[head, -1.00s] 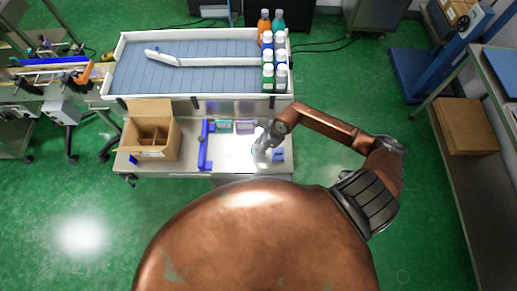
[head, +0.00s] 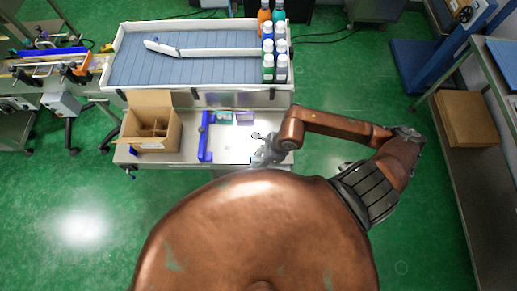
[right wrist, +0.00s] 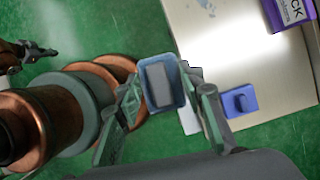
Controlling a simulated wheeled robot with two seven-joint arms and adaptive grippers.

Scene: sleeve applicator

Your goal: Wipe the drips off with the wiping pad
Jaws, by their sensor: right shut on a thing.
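My right gripper (head: 264,150) is over the front right of the steel table. In the right wrist view its fingers (right wrist: 160,88) are shut on a blue pad with a grey block on it, which I take to be the wiping pad (right wrist: 177,101). The pad is clear of the table's plate, over its edge as seen there. A faint bluish smear (right wrist: 206,8), perhaps a drip, shows on the pale plate (right wrist: 225,50). What looks like my left gripper (right wrist: 35,52) shows small at the left of the wrist view; its fingers are too unclear to judge.
A blue block with a knob (right wrist: 240,101) sits at the plate's edge. Several bottles (head: 268,68) stand on the conveyor behind.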

